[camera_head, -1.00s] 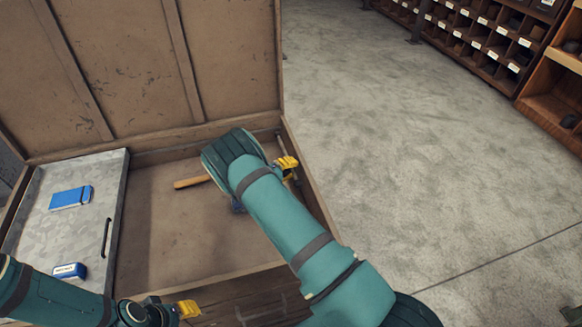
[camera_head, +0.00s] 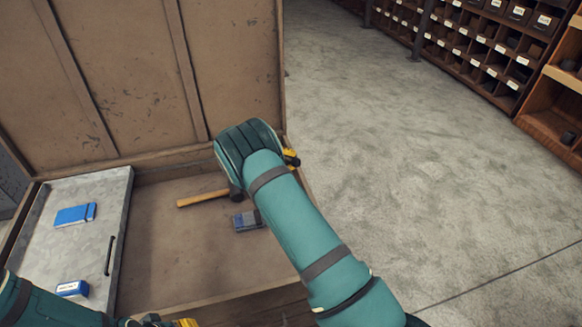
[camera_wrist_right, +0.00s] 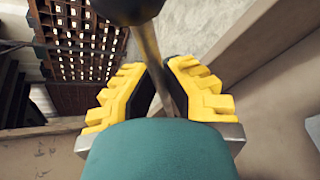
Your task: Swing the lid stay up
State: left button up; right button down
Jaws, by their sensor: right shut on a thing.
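The lid stay (camera_wrist_right: 150,48) is a thin brownish-metal rod in the right wrist view, running from the top down between my right fingers. My right gripper (camera_wrist_right: 159,92) is shut on it, with a yellow finger on each side. A dark rounded knob shows at the top of that view, by the rod's far end. In the head view my right gripper (camera_head: 291,158) is at the chest's right back corner, partly behind my arm, and the stay is hidden there. The chest lid (camera_head: 140,70) stands open. My left gripper (camera_head: 187,323) is cut off at the bottom edge.
The chest holds a wooden-handled hammer (camera_head: 203,197), a small grey-blue box (camera_head: 248,221) and a grey sliding tray (camera_head: 85,245) with a blue booklet (camera_head: 75,214) and a blue-white box (camera_head: 72,289). Bare floor lies right; shelves (camera_head: 470,40) stand beyond.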

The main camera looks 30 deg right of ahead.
jog(key=shift+w+d+r+g, duration=0.15)
jog(key=shift+w+r+g, duration=0.05)
jog(key=shift+r+g, duration=0.15)
jog(key=c, duration=1)
grip_release()
jog(key=v, duration=1.2)
jog(key=shift+s, duration=0.1)
